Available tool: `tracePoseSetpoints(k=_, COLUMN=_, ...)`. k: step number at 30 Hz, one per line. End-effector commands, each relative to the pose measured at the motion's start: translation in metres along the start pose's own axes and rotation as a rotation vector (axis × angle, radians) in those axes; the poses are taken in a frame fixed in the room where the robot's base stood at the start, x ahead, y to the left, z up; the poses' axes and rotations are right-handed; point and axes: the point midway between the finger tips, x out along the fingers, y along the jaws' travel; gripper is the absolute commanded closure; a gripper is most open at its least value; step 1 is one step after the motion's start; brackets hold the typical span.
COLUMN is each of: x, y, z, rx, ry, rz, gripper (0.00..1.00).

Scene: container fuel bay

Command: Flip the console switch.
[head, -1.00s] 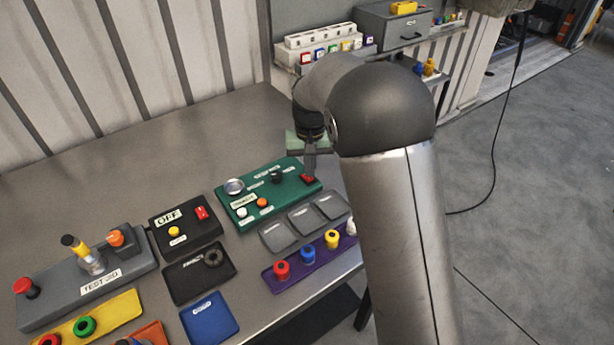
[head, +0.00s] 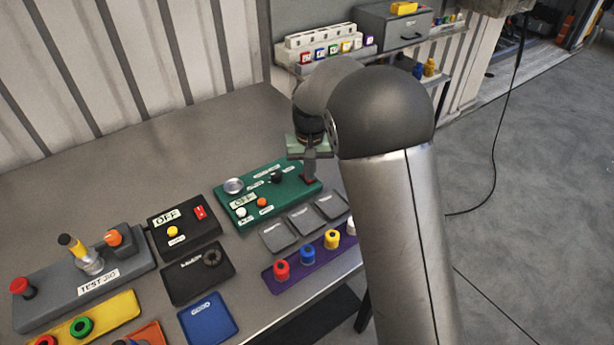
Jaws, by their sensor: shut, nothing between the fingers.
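The green console (head: 285,207) lies on the bench with a silver dial, a black knob, white and orange buttons and small labels. Its red switch (head: 309,181) sits at the right end and is mostly covered by my gripper (head: 309,178). My gripper points down with its fingers together and holds nothing. The fingertips are at the switch; I cannot tell if they touch it, or which way the switch is tipped.
Grey trays (head: 278,237) and a purple strip with coloured knobs (head: 290,275) lie in front of the console. A test jig (head: 60,295) stands at the left. The bench's back left (head: 120,170) is clear.

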Motion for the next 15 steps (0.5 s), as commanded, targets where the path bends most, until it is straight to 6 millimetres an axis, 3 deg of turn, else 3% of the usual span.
tracePoseSetpoints(k=5, x=-0.002, y=0.000, z=0.000, rx=0.000, ry=0.000, rz=0.000, gripper=1.00)
tracePoseSetpoints(k=15, x=-0.028, y=0.000, z=0.000, rx=0.000, ry=-0.001, rz=0.000, gripper=1.00)
